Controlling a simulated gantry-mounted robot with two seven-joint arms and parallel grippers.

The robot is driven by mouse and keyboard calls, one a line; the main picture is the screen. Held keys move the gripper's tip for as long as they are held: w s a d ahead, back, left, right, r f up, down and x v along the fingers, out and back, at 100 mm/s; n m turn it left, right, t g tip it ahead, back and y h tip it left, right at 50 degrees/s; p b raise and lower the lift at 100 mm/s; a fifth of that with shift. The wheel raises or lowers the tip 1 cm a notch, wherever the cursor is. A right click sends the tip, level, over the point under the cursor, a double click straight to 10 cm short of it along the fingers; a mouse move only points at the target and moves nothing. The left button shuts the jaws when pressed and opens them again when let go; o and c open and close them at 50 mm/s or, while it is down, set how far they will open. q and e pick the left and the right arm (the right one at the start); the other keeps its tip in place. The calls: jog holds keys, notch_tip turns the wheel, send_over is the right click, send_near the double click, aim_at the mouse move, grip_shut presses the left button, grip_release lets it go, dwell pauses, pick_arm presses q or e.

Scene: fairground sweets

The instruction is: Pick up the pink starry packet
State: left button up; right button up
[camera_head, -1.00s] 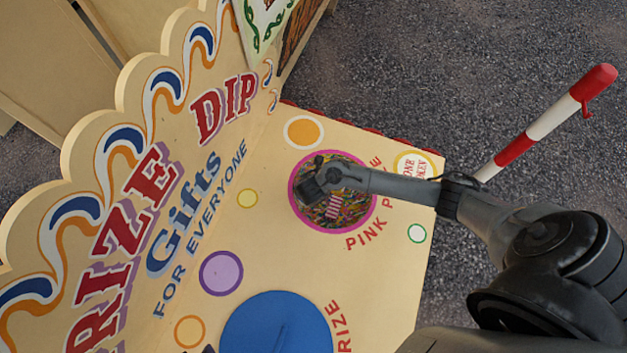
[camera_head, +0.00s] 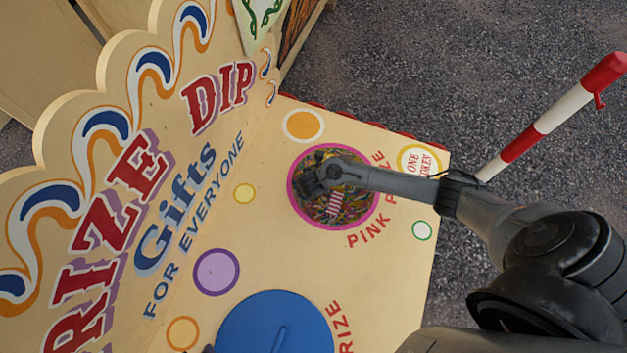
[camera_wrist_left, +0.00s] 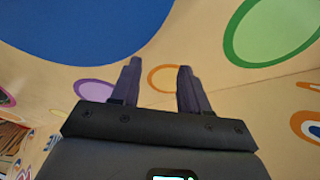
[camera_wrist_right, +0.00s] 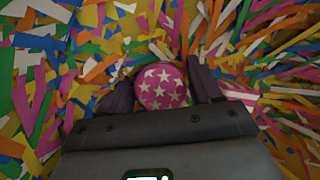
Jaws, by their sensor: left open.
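The pink starry packet (camera_wrist_right: 162,86) is round, pink with white stars, and lies among coloured paper strips in the right wrist view. My right gripper (camera_wrist_right: 162,78) has its fingers apart, one on each side of the packet. I cannot tell whether they touch it. In the head view my right gripper (camera_head: 312,182) is over the pink-rimmed round opening (camera_head: 294,196), and hides the packet there. My left gripper (camera_wrist_left: 158,72) is open and empty above the painted counter in the left wrist view.
A pink-and-white striped packet (camera_head: 335,203) lies in the same opening, close to the right gripper's finger. A blue round lid (camera_head: 275,325) is on the counter nearer the bottom. The lettered backboard (camera_head: 150,190) rises at left. A red-and-white pole (camera_head: 550,120) stands at right.

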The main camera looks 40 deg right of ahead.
jog(key=c, duration=0.6)
jog(key=shift+c, duration=0.2)
